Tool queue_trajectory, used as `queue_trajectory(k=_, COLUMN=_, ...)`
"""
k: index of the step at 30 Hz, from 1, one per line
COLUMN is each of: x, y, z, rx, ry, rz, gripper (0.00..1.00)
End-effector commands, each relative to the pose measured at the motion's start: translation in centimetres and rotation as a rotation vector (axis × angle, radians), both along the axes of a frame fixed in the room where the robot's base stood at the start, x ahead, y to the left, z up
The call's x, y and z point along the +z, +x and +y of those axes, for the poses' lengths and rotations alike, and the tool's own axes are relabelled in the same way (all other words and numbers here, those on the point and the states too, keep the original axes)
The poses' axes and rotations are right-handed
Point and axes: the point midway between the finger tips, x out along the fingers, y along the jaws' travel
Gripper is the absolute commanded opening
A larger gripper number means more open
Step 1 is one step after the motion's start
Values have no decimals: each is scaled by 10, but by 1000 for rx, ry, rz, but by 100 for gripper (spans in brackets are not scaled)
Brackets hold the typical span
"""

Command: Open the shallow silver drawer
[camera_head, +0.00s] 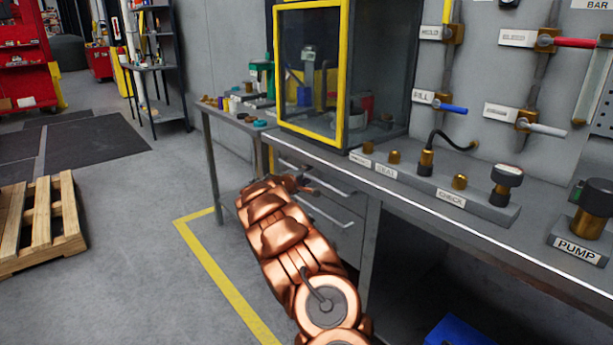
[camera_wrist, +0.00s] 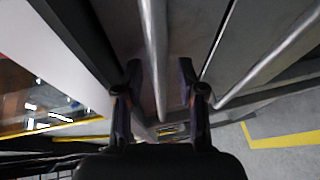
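In the head view, the shallow silver drawer (camera_head: 338,184) is the upper drawer under the bench top, with a bar handle (camera_head: 318,180). It looks shut. My gripper (camera_head: 300,186) is at the left part of the drawer fronts, partly hidden by my copper arm. In the wrist view, my gripper (camera_wrist: 160,75) has its two dark fingers apart. A silver handle bar (camera_wrist: 153,45) runs lengthwise between them, with visible gaps on both sides. I cannot tell exactly how deep the bar sits between the fingertips.
A lower drawer's handle (camera_head: 328,212) is just below; a second bar (camera_wrist: 268,65) shows at right in the wrist view. The bench top (camera_head: 440,205) overhangs the drawers. A yellow-framed cabinet (camera_head: 343,75) stands above. Floor (camera_head: 150,235) is clear to the left, with a pallet (camera_head: 40,220) beyond.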

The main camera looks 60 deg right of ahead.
Motion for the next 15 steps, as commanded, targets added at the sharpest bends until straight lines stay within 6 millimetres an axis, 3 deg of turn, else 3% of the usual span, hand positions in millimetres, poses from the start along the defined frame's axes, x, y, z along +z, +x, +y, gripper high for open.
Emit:
queue_trajectory(k=11, x=0, y=0, z=-3, rx=-2, ry=-1, rz=0, gripper=39)
queue_trajectory(k=15, x=0, y=0, z=-3, rx=-2, ry=-1, rz=0, gripper=26)
